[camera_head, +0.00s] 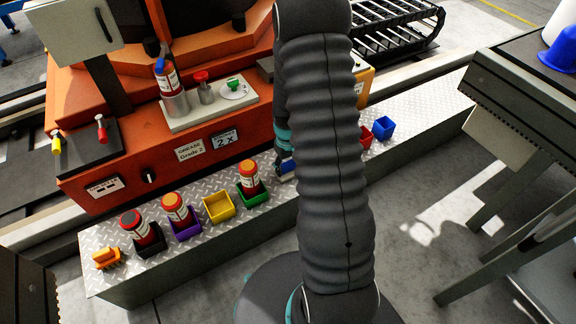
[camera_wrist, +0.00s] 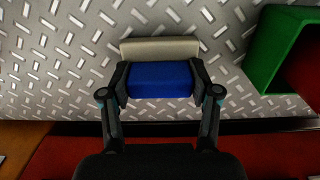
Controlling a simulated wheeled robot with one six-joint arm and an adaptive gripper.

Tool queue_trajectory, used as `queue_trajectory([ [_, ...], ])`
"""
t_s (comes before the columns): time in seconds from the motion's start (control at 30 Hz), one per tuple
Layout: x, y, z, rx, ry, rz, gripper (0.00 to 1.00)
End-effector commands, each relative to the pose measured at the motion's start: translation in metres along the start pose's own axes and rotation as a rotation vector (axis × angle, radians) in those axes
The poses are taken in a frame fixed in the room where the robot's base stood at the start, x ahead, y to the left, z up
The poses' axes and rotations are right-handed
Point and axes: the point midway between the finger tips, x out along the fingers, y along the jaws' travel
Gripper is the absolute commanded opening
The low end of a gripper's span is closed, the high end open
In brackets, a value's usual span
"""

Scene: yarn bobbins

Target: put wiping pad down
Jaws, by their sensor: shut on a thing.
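The wiping pad has a blue upper part and a cream bottom layer. In the wrist view the wiping pad (camera_wrist: 160,48) sits between the two fingers of my gripper (camera_wrist: 162,80), which is shut on its blue part. Beneath it is the diamond-plate ledge (camera_wrist: 60,70); I cannot tell whether the pad touches it. In the head view the pad (camera_head: 288,172) shows only in part, just left of my arm, near my gripper (camera_head: 285,158), which is mostly hidden behind the arm.
A green bin (camera_head: 252,195) holding a bottle stands left of the pad; it is at right in the wrist view (camera_wrist: 270,55). Yellow (camera_head: 219,207), purple (camera_head: 185,223) and black (camera_head: 150,243) bins stand farther left. A blue bin (camera_head: 384,128) stands right. The orange machine (camera_head: 110,180) rises behind.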

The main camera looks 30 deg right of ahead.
Motion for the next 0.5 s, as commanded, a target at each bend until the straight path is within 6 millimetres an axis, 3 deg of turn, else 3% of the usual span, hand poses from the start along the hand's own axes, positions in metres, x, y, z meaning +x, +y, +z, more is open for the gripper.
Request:
queue_trajectory([
  [0.17, 0.0039, 0.0000, 0.0001, 0.000, 0.000, 0.000, 0.24],
  [0.2, 0.0040, 0.0000, 0.0001, 0.000, 0.000, 0.000, 0.64],
  [0.3, 0.0031, 0.0000, 0.0001, 0.000, 0.000, 0.000, 0.87],
  [0.5, 0.0030, 0.0000, 0.0002, 0.000, 0.000, 0.000, 0.87],
])
